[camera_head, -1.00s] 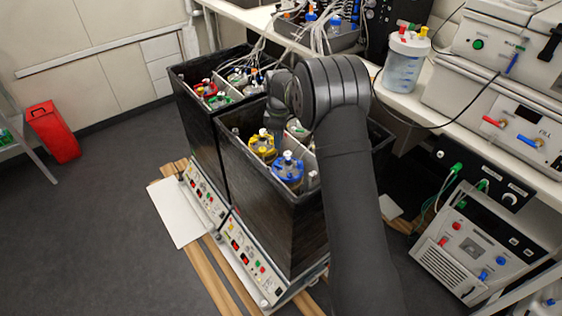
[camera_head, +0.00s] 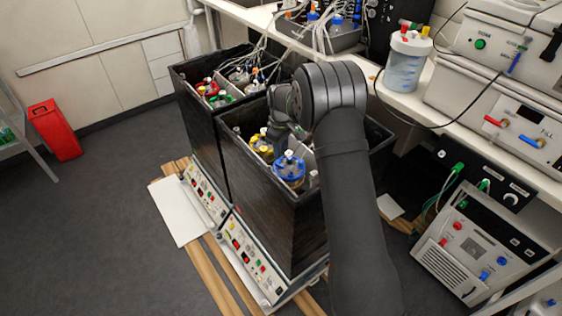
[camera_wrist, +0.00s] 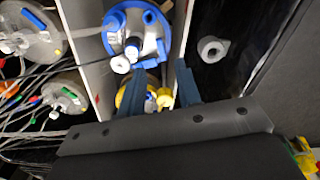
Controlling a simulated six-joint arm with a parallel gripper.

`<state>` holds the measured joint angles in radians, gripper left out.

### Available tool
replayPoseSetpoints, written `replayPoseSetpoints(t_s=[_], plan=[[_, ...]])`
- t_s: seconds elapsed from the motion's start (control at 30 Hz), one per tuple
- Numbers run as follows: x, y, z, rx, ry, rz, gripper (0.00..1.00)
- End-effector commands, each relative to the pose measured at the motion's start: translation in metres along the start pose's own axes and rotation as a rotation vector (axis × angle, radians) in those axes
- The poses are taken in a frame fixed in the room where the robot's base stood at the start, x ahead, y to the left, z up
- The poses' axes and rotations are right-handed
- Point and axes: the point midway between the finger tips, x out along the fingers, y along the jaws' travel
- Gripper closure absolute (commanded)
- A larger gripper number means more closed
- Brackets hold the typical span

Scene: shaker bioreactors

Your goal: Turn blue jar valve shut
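The blue jar (camera_head: 289,170) has a blue ring lid and stands in the near black box, in front of the yellow jar (camera_head: 261,143). In the wrist view, the blue-lidded jar (camera_wrist: 116,20) is at top centre, with a blue cap and a white fitting (camera_wrist: 120,64) on its lid; I cannot tell which part is the valve or how it is turned. My gripper (camera_wrist: 160,70) is open and empty, its two fingers apart just below the blue lid in the picture. The yellow jar (camera_wrist: 124,98) shows partly between and behind the fingers. In the head view the fingertips are mostly hidden.
Black box walls (camera_head: 258,170) surround the jars closely. A pale divider (camera_wrist: 84,30) runs left of the blue jar in the wrist view. Other jars (camera_wrist: 30,28) with many tubes lie beyond it. A red-lidded jar (camera_head: 206,88) stands in the far box.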

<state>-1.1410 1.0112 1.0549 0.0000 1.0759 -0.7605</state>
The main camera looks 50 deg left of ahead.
Motion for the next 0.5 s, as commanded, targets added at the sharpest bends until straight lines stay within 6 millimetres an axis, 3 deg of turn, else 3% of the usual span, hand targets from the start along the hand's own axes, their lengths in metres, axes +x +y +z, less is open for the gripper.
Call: replayPoseSetpoints(t_s=[0.2,0.5], plan=[[0.043,-0.001,0.001,0.000,-0.002,-0.002,0.69],[0.066,0.000,0.000,-0.001,0.001,0.001,0.69]])
